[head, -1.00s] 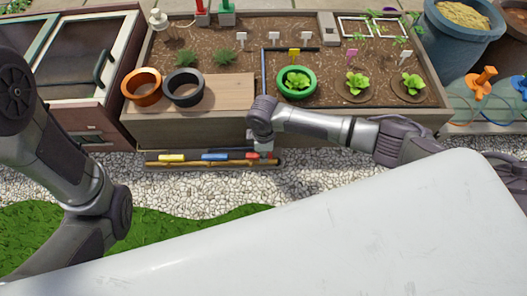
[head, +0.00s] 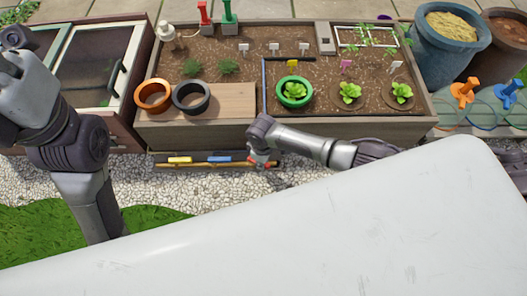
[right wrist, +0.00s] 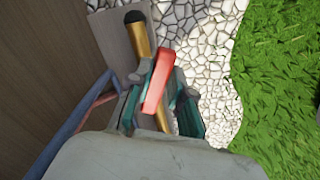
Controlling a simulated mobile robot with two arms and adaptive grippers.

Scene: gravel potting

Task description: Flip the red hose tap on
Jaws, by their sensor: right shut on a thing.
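The red hose tap lever (right wrist: 158,82) is in the middle of the right wrist view, slanted across a brass pipe (right wrist: 141,40). In the head view the red tap (head: 260,160) is the rightmost on the pipe, beside the blue lever (head: 219,159) and yellow lever (head: 179,160), and is partly hidden by my gripper. My right gripper (head: 258,165) is shut on the red lever; its fingers (right wrist: 160,103) stand on both sides of it. My left arm shows at the left of the head view, but its fingers do not show.
The wooden planter (head: 200,133) stands directly behind the taps. It holds an orange pot (head: 152,96), a dark pot (head: 191,97) and a green pot (head: 294,93). Gravel (head: 225,195) lies in front. Blue and red hoses (right wrist: 75,122) run beside my right gripper.

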